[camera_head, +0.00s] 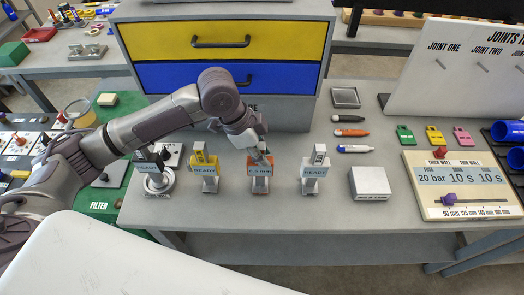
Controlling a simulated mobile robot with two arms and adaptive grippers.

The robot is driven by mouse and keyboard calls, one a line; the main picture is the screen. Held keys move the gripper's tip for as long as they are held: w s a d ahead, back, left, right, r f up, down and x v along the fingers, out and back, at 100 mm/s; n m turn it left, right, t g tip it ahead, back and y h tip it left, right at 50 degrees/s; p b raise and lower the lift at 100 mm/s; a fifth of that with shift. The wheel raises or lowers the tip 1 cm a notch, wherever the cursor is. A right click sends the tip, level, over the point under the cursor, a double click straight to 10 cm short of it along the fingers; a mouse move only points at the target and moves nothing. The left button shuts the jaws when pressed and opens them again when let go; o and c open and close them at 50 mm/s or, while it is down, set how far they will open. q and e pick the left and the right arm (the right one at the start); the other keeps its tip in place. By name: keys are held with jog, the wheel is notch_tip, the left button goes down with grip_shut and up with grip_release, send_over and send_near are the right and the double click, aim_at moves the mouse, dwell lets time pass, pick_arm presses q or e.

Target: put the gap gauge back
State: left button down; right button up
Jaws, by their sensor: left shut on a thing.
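My left gripper (262,158) reaches in from the left and points down at the stand with the orange block and the "0.8 mm" label (262,172). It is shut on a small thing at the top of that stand. This seems to be the gap gauge, but the fingers mostly hide it. I cannot tell whether it rests in the stand or is held just above it. My right gripper is not in view.
A drawer cabinet with a yellow drawer (225,42) and a blue drawer stands behind. A white box (369,184) and a settings panel (460,187) lie to the right. Pens (352,132) and coloured tags lie further back. The bench front is clear.

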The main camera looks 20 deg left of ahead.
pick_arm(q)
jog(key=shift+f, duration=0.1)
jog(key=c, duration=0.9)
grip_release()
jog(key=shift+a+r, duration=0.1)
jog(key=shift+r, duration=0.35)
jog(key=b+v, duration=0.1)
jog(key=v, duration=1)
jog(key=shift+s+r, duration=0.1)
jog(key=shift+r, duration=0.05)
